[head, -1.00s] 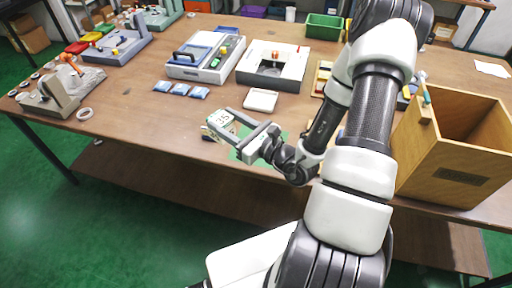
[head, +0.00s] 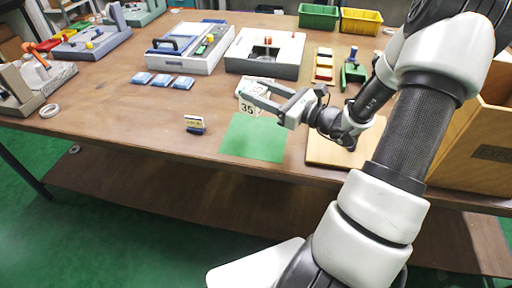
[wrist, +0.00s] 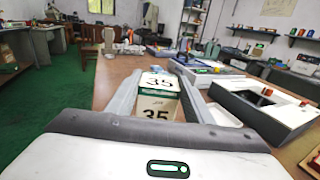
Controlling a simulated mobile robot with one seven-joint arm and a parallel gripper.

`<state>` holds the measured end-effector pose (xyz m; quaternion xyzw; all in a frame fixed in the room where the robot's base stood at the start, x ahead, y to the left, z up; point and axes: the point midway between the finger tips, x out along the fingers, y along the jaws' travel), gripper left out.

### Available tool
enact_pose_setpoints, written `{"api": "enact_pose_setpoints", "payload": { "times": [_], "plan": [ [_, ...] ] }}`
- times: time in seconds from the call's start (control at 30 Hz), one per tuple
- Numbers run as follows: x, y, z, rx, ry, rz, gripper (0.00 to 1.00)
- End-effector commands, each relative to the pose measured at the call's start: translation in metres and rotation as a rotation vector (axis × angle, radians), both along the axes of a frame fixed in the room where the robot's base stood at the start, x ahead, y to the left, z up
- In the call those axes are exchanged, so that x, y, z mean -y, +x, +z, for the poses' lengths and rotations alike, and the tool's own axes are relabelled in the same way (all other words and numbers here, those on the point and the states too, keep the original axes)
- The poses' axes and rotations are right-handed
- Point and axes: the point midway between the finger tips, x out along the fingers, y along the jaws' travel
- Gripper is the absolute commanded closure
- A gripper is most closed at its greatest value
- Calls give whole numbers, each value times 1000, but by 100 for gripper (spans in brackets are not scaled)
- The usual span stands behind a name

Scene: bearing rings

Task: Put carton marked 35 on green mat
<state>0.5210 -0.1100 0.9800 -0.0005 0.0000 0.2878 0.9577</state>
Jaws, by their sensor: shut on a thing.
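The carton marked 35 (head: 249,105) is a small white and green box. It also shows in the wrist view (wrist: 157,98), with 35 on its top and near face. My gripper (head: 262,96) is shut on the carton, one finger on each side. The green mat (head: 254,138) lies flat on the table near its front edge. In the head view the carton is at the mat's far edge; I cannot tell how high it is above the table.
A small yellow-labelled block (head: 195,124) stands left of the mat. Several blue packets (head: 163,80) lie further back. A wooden board (head: 325,151) lies right of the mat, and a wooden box (head: 470,150) stands at the far right.

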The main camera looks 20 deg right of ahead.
Motion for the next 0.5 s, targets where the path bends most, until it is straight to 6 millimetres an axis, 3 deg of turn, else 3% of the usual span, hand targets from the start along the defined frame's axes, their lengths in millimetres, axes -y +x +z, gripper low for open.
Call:
{"api": "enact_pose_setpoints", "payload": {
  "times": [0.17, 0.4, 0.5],
  "plan": [
    [6, 1, -13, 3, 3, 2, 96],
    [6, 1, -54, 2, 5, 3, 96],
    [6, 1, -63, 3, 3, 3, 96]
  ]
}}
